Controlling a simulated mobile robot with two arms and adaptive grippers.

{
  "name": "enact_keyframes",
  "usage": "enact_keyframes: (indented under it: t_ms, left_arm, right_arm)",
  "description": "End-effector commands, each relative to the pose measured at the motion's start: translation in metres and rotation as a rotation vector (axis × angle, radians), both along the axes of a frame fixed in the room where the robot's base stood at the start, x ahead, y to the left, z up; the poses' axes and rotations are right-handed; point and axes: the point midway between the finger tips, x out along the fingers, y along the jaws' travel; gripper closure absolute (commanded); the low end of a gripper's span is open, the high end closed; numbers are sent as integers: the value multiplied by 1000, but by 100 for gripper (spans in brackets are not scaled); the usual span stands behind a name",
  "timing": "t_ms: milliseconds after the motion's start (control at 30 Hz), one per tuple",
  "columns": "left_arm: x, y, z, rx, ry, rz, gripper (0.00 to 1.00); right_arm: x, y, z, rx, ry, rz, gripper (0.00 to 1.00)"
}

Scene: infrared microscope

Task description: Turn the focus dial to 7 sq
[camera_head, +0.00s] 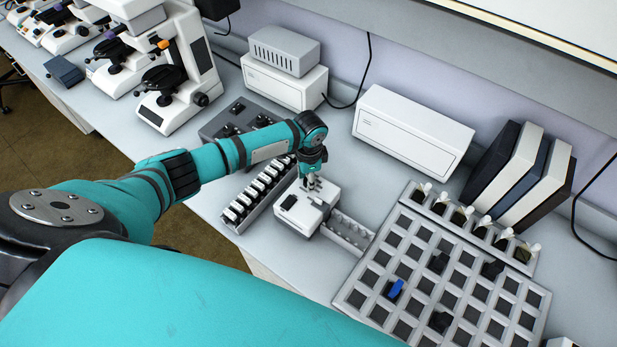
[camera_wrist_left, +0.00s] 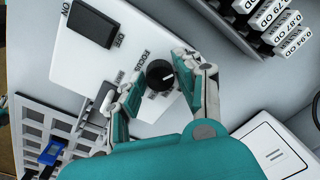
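The focus dial (camera_wrist_left: 160,74) is a small round black knob with a white pointer line, on a white box (camera_wrist_left: 125,45) beside the printed word FOCUS. In the head view the white box (camera_head: 312,222) stands on the bench, and the gripper hides the dial there. My left gripper (camera_head: 312,184) points down over the box. In the left wrist view its two fingers (camera_wrist_left: 158,70) stand on either side of the dial. They are open, with small gaps seeming to show between the pads and the knob. I cannot read a number at the pointer. My right gripper is not in view.
A black ON/OFF switch (camera_wrist_left: 92,27) is on the same box. A rack of labelled filters (camera_head: 262,190) stands close left of the box, and a grey sample tray (camera_head: 345,296) lies to the right. White instrument cases (camera_head: 415,130) stand behind.

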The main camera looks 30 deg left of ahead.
Motion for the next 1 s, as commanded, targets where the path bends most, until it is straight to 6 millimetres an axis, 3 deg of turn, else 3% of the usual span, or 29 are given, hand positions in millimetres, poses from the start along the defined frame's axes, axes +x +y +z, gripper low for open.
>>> enact_keyframes:
  t_ms: [33, 100, 467, 1000]
  left_arm:
    - [0, 0, 0, 1, -1, 0, 57]
    - [0, 0, 0, 0, 0, 0, 48]
    - [0, -1, 5, -1, -1, -2, 47]
    - [-3, -3, 104, -1, -2, -2, 47]
  right_arm:
    - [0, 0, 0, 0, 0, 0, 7]
    - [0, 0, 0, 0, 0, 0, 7]
    - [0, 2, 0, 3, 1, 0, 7]
    - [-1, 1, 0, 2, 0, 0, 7]
